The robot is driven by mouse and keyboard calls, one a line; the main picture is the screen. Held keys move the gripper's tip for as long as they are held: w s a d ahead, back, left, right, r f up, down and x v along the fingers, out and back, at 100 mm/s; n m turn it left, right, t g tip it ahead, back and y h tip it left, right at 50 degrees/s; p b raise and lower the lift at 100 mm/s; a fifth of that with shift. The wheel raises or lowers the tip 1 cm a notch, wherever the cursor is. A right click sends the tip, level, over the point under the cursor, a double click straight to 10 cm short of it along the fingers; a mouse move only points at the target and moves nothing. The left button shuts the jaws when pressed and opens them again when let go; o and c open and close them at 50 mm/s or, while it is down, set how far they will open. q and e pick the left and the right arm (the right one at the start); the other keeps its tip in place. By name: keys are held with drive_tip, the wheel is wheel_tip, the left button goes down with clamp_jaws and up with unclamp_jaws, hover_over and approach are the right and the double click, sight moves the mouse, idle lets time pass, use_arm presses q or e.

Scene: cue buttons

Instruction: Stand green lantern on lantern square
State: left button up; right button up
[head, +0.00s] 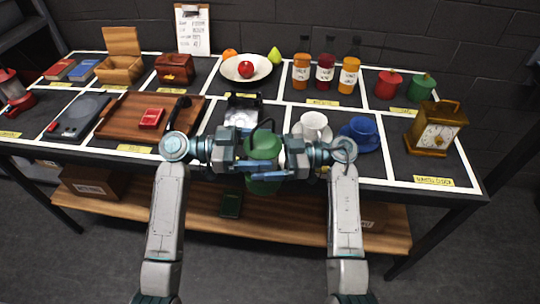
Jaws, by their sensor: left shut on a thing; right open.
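The green lantern (264,143) is in the middle of the head view, in front of the table's near edge, with its dark wire handle on top. My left gripper (246,158) is shut on it and holds it from the left. My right gripper (290,160) is open, close by its right side; whether it touches is hard to tell. The two grippers hide the lantern's middle. White lines divide the dark tabletop (218,132) into labelled squares. The labels are too small to read surely, so I cannot tell which is the lantern square.
A wooden tray (188,127) with a red box lies left, a silver object (243,109) behind the lantern. A white cup (314,126), a blue cup (362,132) and a clock (435,130) stand right. A lower shelf (200,207) holds boxes.

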drive_tip(key=shift+c, duration=0.4)
drive_tip(key=c, duration=1.1)
use_arm(q)
drive_tip(key=o, duration=1.8)
use_arm(e)
drive_tip(key=shift+r, duration=0.1)
drive_tip(key=c, duration=0.3)
use_arm(q)
drive_tip(key=shift+a, duration=0.1)
